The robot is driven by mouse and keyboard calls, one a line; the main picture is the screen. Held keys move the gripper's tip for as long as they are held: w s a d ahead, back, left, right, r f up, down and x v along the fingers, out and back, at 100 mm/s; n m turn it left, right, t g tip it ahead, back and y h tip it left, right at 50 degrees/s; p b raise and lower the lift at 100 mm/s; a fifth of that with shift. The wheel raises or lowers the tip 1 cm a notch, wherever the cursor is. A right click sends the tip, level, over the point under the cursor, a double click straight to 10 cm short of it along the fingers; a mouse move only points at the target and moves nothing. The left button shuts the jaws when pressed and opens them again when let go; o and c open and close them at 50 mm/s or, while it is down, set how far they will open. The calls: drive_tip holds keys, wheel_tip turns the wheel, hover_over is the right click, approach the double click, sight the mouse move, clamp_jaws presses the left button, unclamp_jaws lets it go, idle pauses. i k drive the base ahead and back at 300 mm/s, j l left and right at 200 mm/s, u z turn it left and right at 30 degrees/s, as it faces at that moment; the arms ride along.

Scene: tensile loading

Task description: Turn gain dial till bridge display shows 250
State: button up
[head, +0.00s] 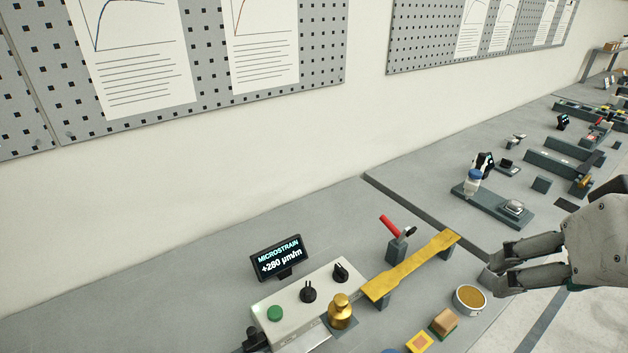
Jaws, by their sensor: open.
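The bridge display (281,260) is a small black screen that reads "MICROSTRAIN" and what looks like +280 µm/m. In front of it is a pale control box (294,305) with two black dials, one near the middle (308,292) and one at its far right end (340,272). Their labels are too small to read, so I cannot tell which is the gain dial. My gripper (496,271) is at the right, open and empty, pointing left. It is well apart from both dials, with the brass specimen between.
A brass weight (340,312) stands close in front of the box. A flat brass specimen (412,266) lies on supports, with a red-handled clamp (392,228) behind it. A round tin (469,298) and small blocks (443,322) are in front. Bench behind the display is clear.

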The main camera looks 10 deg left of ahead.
sight(340, 275)
drive_tip(key=u, duration=0.85)
drive_tip(key=k+j+z, duration=0.4)
drive_tip(key=i+l+u, duration=0.1)
drive_tip(key=u, duration=0.25)
drive_tip(key=z, duration=0.35)
